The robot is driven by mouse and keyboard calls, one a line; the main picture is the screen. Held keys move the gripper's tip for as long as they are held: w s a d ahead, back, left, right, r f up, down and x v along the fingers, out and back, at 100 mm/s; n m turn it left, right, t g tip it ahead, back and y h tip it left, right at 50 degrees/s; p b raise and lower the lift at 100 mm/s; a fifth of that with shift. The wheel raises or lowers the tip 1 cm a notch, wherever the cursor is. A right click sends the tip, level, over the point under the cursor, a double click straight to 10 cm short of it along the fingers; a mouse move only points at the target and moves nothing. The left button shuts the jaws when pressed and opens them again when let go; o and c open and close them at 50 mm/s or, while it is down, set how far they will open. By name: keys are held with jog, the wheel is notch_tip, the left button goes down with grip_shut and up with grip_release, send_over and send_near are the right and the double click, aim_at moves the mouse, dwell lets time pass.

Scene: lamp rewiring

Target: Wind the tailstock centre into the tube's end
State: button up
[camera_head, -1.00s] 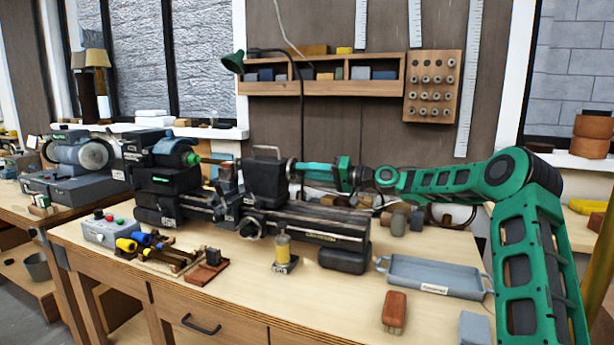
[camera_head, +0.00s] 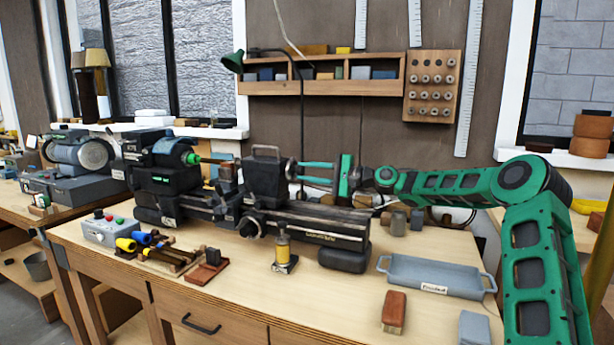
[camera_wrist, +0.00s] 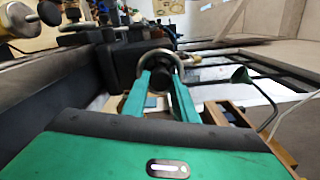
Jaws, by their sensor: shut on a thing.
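The tailstock (camera_head: 264,178) is a dark block with a handle on top, standing on the lathe bed. Its handwheel (camera_wrist: 175,56) shows as a metal ring in the wrist view, between my fingertips. My gripper (camera_head: 297,171) reaches in from the right, its green fingers shut on the handwheel's rim; it also shows in the wrist view (camera_wrist: 159,78). The headstock (camera_head: 172,178) is at the left, with a bright green piece (camera_head: 192,159) at its spindle. A thin tube seems to run from there toward the tailstock, but it is too small to make out. The centre's tip is hidden.
A control box (camera_head: 107,229) is at the front left. A lamp (camera_head: 233,62) and shelf (camera_head: 320,88) are behind.

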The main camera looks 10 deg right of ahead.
aim_at(294, 159)
jog(key=shift+d+f+m, duration=0.1)
jog(key=shift+f+m, duration=0.2)
jog(key=shift+m, duration=0.8)
jog(key=shift+f, duration=0.1)
jog(key=o, duration=1)
jog(key=shift+w, duration=0.1)
jog(key=shift+o, duration=0.2)
jog(key=shift+r, duration=0.55)
jog(key=r, duration=0.3)
jog(key=shift+a+r, duration=0.3)
jog(key=shift+a, duration=0.1)
jog(key=s+a+r, duration=0.6)
jog(key=a, duration=0.3)
jog(key=shift+a+r, duration=0.2)
jog(key=shift+r, duration=0.05)
jog(key=shift+w, duration=0.1)
